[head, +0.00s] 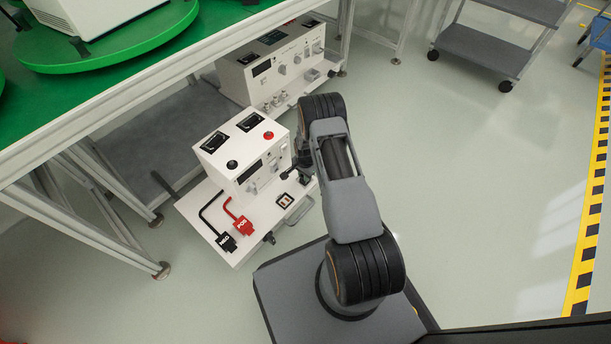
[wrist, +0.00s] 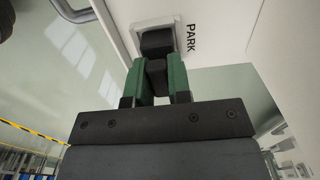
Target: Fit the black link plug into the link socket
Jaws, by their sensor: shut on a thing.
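In the wrist view my gripper (wrist: 157,62) has its two green fingers closed on the black link plug (wrist: 156,42). The plug's far end is at a pale square holder (wrist: 168,22) marked PARK on a white panel. I cannot tell how deep it sits there. In the head view my arm hides most of the gripper beside the white power unit (head: 245,160). A small square socket (head: 285,200) shows on the unit's white base plate; its label is unreadable, so I cannot tell whether it is the link socket.
Black NEG (head: 223,240) and red POS (head: 243,226) plugs with cables sit at the base plate's front. A metal handle (head: 299,211) is at its right edge. A second white unit (head: 272,65) stands behind.

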